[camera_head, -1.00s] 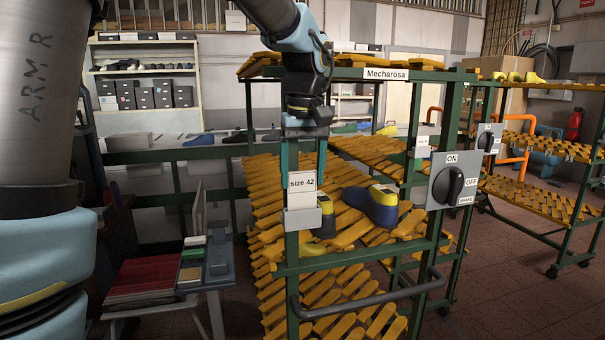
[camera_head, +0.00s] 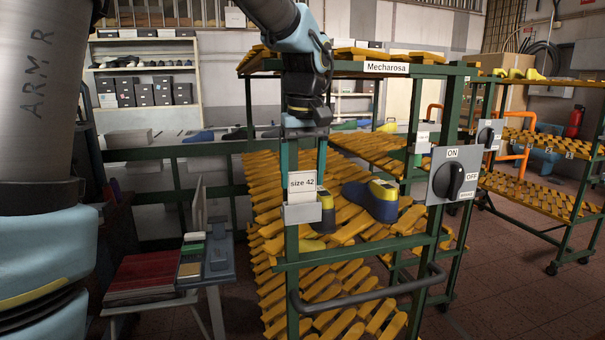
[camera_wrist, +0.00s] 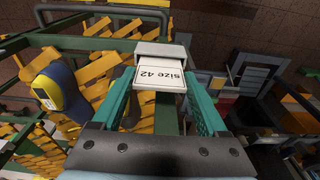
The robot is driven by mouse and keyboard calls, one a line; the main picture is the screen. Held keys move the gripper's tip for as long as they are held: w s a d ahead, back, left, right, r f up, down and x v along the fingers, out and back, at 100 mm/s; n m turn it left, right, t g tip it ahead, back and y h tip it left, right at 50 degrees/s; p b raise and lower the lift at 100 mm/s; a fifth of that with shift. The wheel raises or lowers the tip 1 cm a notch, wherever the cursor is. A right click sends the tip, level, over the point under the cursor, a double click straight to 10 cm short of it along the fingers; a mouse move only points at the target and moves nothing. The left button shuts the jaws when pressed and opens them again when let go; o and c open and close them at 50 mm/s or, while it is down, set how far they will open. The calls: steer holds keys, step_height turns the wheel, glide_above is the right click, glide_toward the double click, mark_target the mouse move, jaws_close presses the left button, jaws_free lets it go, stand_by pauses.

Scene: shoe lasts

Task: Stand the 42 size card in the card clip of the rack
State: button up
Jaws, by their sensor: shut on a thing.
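The card clip (camera_head: 302,214) is a small grey holder on the rack's front left post (camera_head: 291,270). The card's lower edge is hidden behind the clip's front wall, so it appears to be in the clip's mouth; how deep I cannot tell. In the wrist view, the card (camera_wrist: 161,78) lies between the teal fingers, with its far edge at the clip (camera_wrist: 161,49).
A blue and yellow shoe last (camera_head: 372,200) lies on the rack's slatted shelf, with another beside the clip. A switch box (camera_head: 454,177) is mounted on the right post. A small table with red and grey items (camera_head: 150,275) stands at the left.

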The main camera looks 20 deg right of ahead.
steer(key=shift+f+b, duration=0.35)
steer(key=shift+f, duration=0.3)
steer(key=o, duration=1.2)
steer(key=shift+o, duration=0.2)
steer(key=shift+r, duration=0.15)
steer(key=shift+s+r+p, duration=0.2)
steer(key=shift+r+p, duration=1.5)
steer(key=shift+r, duration=0.3)
